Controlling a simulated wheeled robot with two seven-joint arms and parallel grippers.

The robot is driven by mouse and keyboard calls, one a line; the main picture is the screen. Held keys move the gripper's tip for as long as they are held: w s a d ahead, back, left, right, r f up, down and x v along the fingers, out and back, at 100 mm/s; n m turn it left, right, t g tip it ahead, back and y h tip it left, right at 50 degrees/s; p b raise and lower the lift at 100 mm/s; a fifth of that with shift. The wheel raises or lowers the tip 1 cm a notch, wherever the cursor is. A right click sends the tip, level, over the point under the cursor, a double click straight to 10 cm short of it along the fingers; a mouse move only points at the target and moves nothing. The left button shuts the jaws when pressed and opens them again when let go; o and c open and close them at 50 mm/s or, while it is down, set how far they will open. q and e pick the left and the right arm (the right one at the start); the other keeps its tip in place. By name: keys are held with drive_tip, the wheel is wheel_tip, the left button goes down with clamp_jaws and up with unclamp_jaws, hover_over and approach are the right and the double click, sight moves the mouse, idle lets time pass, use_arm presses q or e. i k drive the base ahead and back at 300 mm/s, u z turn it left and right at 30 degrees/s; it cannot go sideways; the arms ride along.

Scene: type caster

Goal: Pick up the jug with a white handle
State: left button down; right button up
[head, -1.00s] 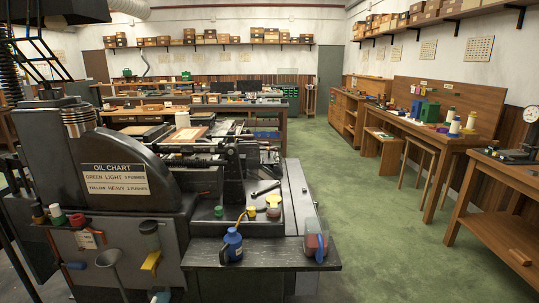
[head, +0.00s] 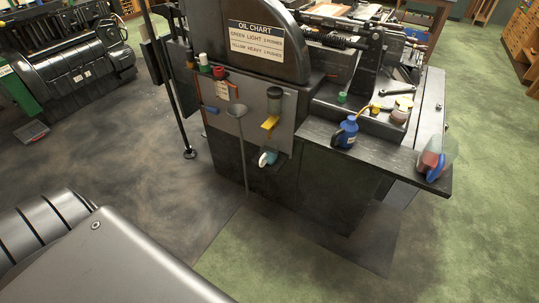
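A small white and light-blue vessel (head: 267,158) sits low on the side of the dark machine (head: 330,180), under a yellow-handled item. It may be a jug with a white handle; it is too small to tell. A clear jug with reddish liquid and a blue handle (head: 436,160) stands at the right end of the machine's dark shelf (head: 395,150). A blue oil can (head: 347,132) with a yellow spout stands left of it on the same shelf. Neither of my grippers is in view.
A grey funnel (head: 238,112) hangs on the machine's side panel. A dark upright rod with a foot (head: 189,153) stands to its left. Another black machine (head: 70,65) is at the upper left. The floor in front and the green carpet at right are clear.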

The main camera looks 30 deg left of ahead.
sight(270, 150)
drive_tip(key=u, duration=1.35)
drive_tip(key=i, duration=1.1)
drive_tip(key=u, duration=2.4)
drive_tip(key=i, duration=0.65)
